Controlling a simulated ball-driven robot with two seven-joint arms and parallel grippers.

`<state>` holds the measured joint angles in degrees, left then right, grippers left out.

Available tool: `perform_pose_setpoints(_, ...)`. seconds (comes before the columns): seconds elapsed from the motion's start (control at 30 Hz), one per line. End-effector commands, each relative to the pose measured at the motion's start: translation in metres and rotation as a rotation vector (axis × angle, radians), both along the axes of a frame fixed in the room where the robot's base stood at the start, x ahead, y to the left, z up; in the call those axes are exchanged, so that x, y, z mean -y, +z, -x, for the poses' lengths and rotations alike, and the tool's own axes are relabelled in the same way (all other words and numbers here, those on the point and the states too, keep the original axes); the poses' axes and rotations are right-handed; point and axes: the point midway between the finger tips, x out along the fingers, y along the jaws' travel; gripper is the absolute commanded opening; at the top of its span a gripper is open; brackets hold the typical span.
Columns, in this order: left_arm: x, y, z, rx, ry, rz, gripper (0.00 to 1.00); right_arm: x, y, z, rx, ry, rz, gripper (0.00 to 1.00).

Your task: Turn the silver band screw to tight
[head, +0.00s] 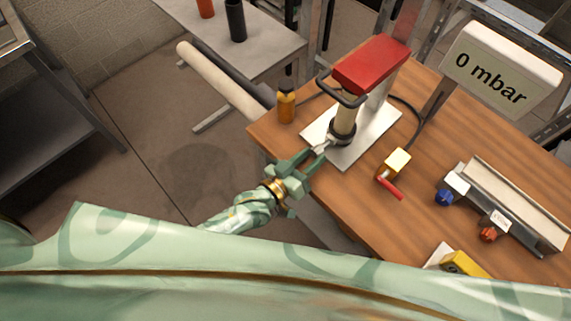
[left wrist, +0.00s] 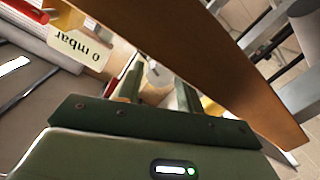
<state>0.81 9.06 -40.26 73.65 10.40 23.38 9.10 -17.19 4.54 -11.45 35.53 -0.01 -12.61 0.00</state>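A dark band (head: 341,133) sits around the foot of a cream upright pipe (head: 346,118) on a pale metal plate (head: 363,147). A small silver piece (head: 322,147), which looks like the band screw, sticks out from the band toward my left gripper (head: 317,156). The left gripper's green fingers are apart, with their tips close to the silver piece at the plate's near left edge. I cannot tell whether they touch it. The left wrist view also shows the fingers (left wrist: 160,82) parted, with cream and yellowish shapes beyond them. My right gripper is not in view.
A red block (head: 371,63) tops the pipe, with a dark handle beside it. A display (head: 502,66) reads 0 mbar. An amber bottle (head: 286,105), a brass valve with a red lever (head: 390,188), and a grey unit with blue and orange knobs (head: 515,205) stand on the wooden table (head: 345,205).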

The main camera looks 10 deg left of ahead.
Motion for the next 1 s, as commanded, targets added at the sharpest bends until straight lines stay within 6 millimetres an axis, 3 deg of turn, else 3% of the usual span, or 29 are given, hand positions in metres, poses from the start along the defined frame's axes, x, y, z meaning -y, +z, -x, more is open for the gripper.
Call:
perform_pose_setpoints(0.17,-0.009,0.001,0.012,-0.002,0.001,0.0,0.36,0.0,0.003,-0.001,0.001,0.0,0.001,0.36)
perform_pose_setpoints(0.7,-0.082,0.007,0.119,-0.003,-0.001,-0.003,0.36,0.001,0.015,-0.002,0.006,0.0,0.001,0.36)
perform_pose_setpoints(1.0,-0.093,0.009,0.134,-0.001,0.0,-0.001,0.36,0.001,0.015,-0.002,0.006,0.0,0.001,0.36)
